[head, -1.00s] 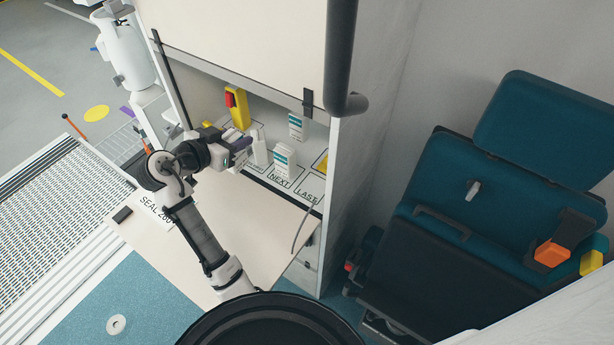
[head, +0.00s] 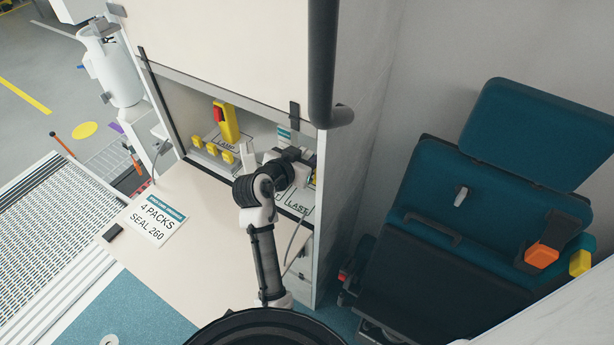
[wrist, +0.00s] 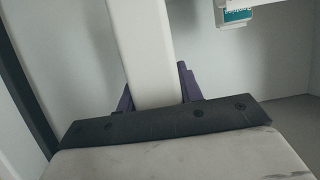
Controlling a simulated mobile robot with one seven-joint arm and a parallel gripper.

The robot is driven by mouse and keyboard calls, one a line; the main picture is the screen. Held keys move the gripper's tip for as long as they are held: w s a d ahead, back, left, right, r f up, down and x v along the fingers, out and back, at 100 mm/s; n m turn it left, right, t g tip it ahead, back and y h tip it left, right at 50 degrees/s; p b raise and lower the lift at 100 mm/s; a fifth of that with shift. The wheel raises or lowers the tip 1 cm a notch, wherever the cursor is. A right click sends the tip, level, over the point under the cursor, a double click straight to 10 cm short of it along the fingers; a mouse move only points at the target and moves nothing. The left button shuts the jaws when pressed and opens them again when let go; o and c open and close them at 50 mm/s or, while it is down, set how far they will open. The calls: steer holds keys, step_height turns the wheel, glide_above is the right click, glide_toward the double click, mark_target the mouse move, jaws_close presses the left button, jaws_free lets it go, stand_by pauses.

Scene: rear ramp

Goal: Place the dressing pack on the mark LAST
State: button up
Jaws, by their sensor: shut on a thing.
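My gripper (wrist: 152,88) is shut on a plain white, tall box-like thing (wrist: 145,45), which I take for the dressing pack; its purple fingers show on both sides of it in the wrist view. In the head view the gripper (head: 306,170) is at the right end of the shelf recess, and my arm hides what it holds. The mark LAST (head: 297,208) lies just in front of and below the gripper, on the recess floor. I cannot tell whether the held thing touches the floor.
A white pack with a teal label (head: 285,133) is at the recess back; a teal-labelled one shows in the wrist view (wrist: 237,14). A white upright piece (head: 249,158) stands left of my arm.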

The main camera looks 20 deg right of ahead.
step_height(320, 180, down, 7)
steer(key=b, duration=0.4)
steer(key=shift+f, duration=0.2)
steer(key=shift+d+f, duration=0.2)
steer(key=shift+r, duration=0.1)
steer(key=shift+f+b, duration=0.2)
steer(key=shift+b, duration=0.1)
steer(key=o, duration=1)
steer(key=shift+r, duration=0.1)
steer(key=shift+r, duration=0.1)
